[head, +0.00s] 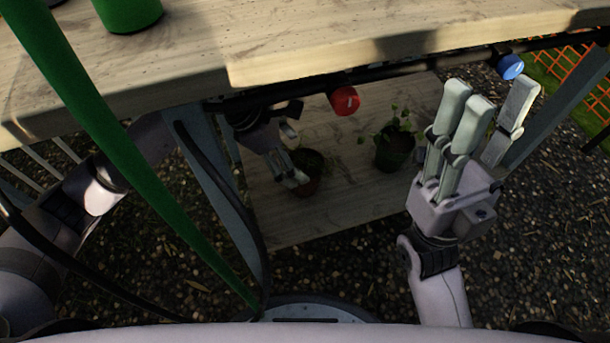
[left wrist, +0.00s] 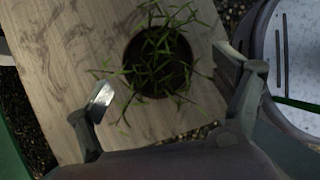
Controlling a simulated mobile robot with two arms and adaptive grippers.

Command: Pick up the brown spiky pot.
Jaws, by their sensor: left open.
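The brown spiky pot (head: 308,186) stands on the lower wooden shelf, partly hidden by my left gripper in the head view. In the left wrist view its spiky green leaves (left wrist: 157,62) spread over a dark round pot. My left gripper (head: 297,158) is open beside the pot, under the upper tabletop. In the left wrist view, the fingers of the left gripper (left wrist: 162,72) lie on either side of the pot's near part; I cannot tell whether they touch it. My right gripper (head: 490,98) is open and empty, raised at the right.
A leafy plant in a green pot (head: 393,155) stands right of the brown pot. The upper tabletop (head: 290,55) overhangs the shelf (head: 335,212). A red knob (head: 344,100) and a blue knob (head: 510,67) sit along its dark front pipe. A green pole crosses the left side.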

